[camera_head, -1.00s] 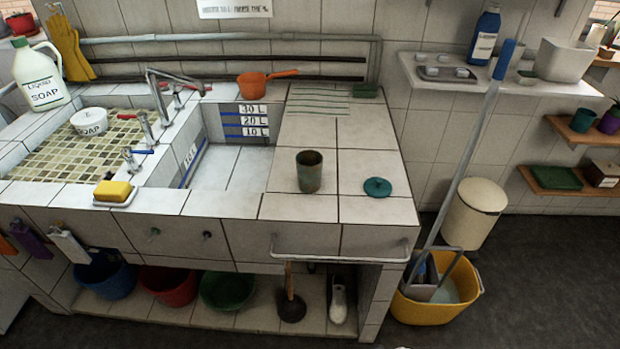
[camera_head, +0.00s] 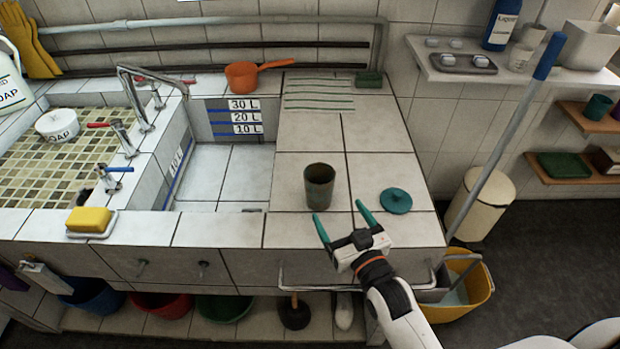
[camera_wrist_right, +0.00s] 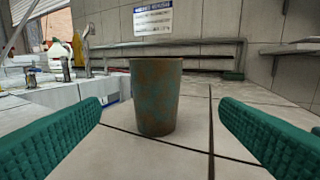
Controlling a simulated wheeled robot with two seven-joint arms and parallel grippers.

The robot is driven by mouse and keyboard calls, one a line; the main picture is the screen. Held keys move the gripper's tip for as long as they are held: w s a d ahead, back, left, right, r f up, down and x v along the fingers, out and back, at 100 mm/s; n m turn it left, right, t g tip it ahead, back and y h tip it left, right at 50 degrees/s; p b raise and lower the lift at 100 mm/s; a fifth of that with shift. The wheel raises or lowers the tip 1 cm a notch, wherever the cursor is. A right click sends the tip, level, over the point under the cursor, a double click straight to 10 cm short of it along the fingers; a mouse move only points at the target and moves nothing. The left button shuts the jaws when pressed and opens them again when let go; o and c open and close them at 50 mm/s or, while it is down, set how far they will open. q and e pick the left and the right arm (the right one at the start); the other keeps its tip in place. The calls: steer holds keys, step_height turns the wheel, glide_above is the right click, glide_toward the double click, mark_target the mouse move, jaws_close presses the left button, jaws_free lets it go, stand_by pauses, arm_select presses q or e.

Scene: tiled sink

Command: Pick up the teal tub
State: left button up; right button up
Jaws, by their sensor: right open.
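The teal tub (camera_head: 319,188) is a worn, brown-stained teal cup standing upright on the tiled counter right of the sink basin. In the right wrist view the tub (camera_wrist_right: 156,98) stands ahead, between and beyond the two green fingers. My right gripper (camera_head: 343,222) is open and empty at the counter's front edge, just short of the tub and apart from it. The fingers also show wide apart in the right wrist view (camera_wrist_right: 160,135). A round teal lid (camera_head: 396,200) lies flat on the counter right of the tub. My left gripper is not in view.
The sink basin (camera_head: 228,175) opens left of the tub. An orange pan (camera_head: 243,75) stands at the back. A yellow sponge (camera_head: 89,219) sits at the front left. A mop handle (camera_head: 500,140) leans at the right, and a rail (camera_head: 300,289) runs below the counter front.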

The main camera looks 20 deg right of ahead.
glide_toward(314, 177)
steer(key=shift+w+d+r+p, duration=0.25)
steer(key=shift+w+r+p, duration=0.1)
steer(key=shift+w+r, duration=0.15)
steer(key=w, duration=0.3)
steer(key=w+a+f, duration=0.1)
steer(key=w, duration=0.1)
steer(key=shift+w+a+p, duration=0.1)
steer(key=shift+w+p, duration=0.2)
steer(key=shift+p, duration=0.05)
steer(key=shift+w, duration=0.2)
steer(key=shift+c, duration=0.6)
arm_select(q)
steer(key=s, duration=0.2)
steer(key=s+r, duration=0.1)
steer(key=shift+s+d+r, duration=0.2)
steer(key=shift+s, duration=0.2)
arm_select(e)
steer(key=c, duration=1)
